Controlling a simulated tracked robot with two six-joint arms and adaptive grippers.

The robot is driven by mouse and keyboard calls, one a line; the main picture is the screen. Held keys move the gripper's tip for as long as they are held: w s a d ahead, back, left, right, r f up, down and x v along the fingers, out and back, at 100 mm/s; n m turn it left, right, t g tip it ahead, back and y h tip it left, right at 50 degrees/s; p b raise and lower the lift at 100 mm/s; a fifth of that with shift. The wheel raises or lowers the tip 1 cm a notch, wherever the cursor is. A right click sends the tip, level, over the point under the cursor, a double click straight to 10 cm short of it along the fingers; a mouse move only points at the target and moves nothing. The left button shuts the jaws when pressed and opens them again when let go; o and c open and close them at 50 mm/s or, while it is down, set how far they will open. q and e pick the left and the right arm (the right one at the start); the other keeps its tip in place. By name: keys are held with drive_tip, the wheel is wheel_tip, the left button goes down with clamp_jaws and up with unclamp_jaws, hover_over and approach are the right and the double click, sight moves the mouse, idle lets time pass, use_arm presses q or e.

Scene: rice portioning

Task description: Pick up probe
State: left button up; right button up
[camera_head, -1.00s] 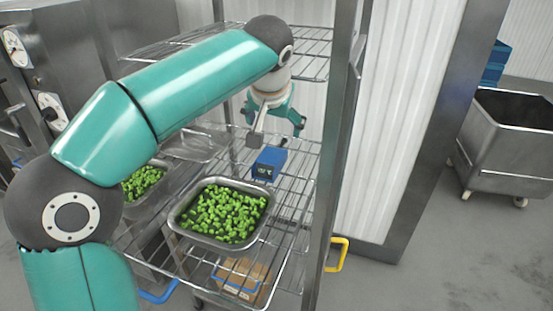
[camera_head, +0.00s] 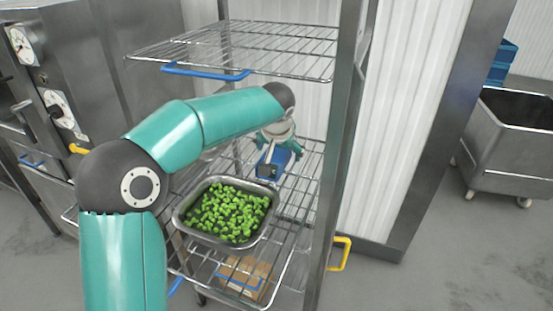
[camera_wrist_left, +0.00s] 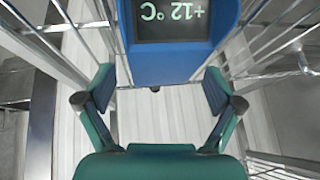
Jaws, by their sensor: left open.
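The probe is a blue box-shaped device (camera_head: 281,164) on the middle wire shelf, behind the tray of green vegetables. In the left wrist view the probe (camera_wrist_left: 170,65) fills the top centre, its dark display reading +12 °C upside down. My left gripper (camera_head: 276,150) is directly over the probe and partly hides it. In the left wrist view the gripper's two teal fingers (camera_wrist_left: 158,88) stand wide apart near the two sides of the probe's near end. I cannot tell whether they touch it. My right gripper is not in view.
A metal tray of green vegetables (camera_head: 228,211) stands just in front on the same shelf. An upper wire shelf (camera_head: 270,37) hangs above my forearm, and a rack post (camera_head: 340,160) rises at the right. A cardboard box (camera_head: 244,276) sits below.

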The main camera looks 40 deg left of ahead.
use_arm(q)
drive_tip(key=shift+w+f, duration=0.1)
drive_tip(key=shift+f, duration=0.1)
drive_tip(key=c, duration=1.2)
drive_tip(key=shift+c, duration=0.3)
drive_tip(key=shift+r, duration=0.1)
